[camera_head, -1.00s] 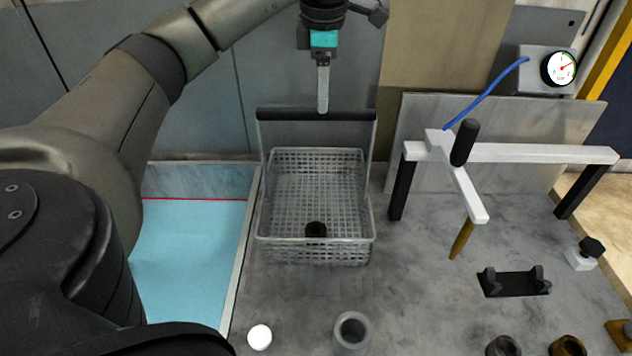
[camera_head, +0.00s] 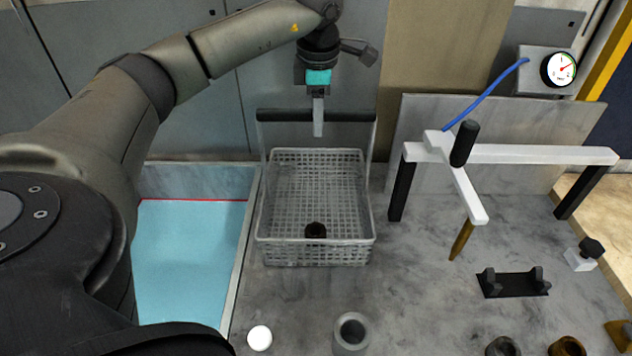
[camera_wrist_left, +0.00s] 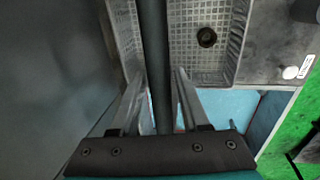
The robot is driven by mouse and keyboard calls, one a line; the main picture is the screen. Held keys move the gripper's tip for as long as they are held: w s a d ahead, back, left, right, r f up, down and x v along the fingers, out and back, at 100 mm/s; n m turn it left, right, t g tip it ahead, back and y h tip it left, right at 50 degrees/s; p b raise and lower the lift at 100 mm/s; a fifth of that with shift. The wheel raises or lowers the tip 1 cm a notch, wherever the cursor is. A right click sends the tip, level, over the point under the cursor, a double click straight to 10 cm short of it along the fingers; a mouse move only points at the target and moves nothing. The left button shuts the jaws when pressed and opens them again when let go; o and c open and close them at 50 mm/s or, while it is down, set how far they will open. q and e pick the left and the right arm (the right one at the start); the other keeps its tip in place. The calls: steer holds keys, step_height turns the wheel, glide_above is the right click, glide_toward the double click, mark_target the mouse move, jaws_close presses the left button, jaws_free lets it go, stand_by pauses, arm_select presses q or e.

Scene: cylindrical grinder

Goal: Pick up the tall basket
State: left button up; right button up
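The tall basket (camera_head: 266,225) is a light grey wire-mesh basket on the grey bench, with a dark ring-shaped part (camera_head: 316,230) inside. Its dark handle bar (camera_head: 280,115) stands upright across its back. My left gripper (camera_head: 318,132) points down at the middle of the bar, and a finger overlaps the bar in the head view. In the left wrist view, my left gripper (camera_wrist_left: 160,78) is open, with one finger on each side of the bar (camera_wrist_left: 153,35). No finger contact is clear. The basket mesh (camera_wrist_left: 200,65) shows below. My right gripper is out of view.
A blue-bottomed tray (camera_head: 190,260) lies left of the basket. A white frame (camera_head: 540,153) with black legs stands to the right. A grey cylinder (camera_head: 351,335) and a white disc (camera_head: 259,337) are in front. A wall stands close behind.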

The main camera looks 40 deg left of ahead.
arm_select(q)
jaws_close()
steer(key=shift+r, duration=0.15)
stand_by(0.9)
